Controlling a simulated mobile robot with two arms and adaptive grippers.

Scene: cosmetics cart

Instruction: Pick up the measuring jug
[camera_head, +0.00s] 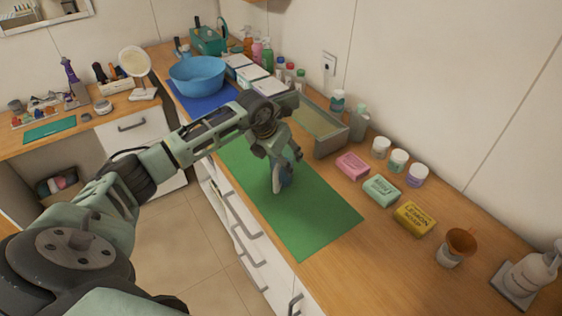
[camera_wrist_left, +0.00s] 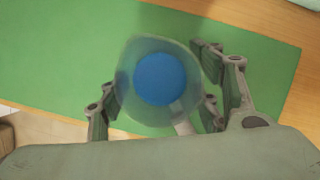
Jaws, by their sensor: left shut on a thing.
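The measuring jug (camera_wrist_left: 160,80) is a clear, round vessel with blue inside, seen from above in the left wrist view. A pale handle-like part (camera_wrist_left: 182,122) is at its lower right side. My left gripper (camera_wrist_left: 158,105) is shut on the jug, with fingers on both sides of it. In the head view my left gripper (camera_head: 279,172) is over the green mat (camera_head: 315,215), and only a bluish part of the jug (camera_head: 287,176) shows; the fingers hide the rest. I cannot tell whether the jug touches the mat. My right gripper is not in view.
A grey tray (camera_head: 331,142) stands behind the mat. Pink (camera_head: 352,165), green (camera_head: 381,190) and yellow (camera_head: 415,218) soaps lie to its right. A blue bowl (camera_head: 197,75) is at the far left of the counter. The mat's near right part is clear.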

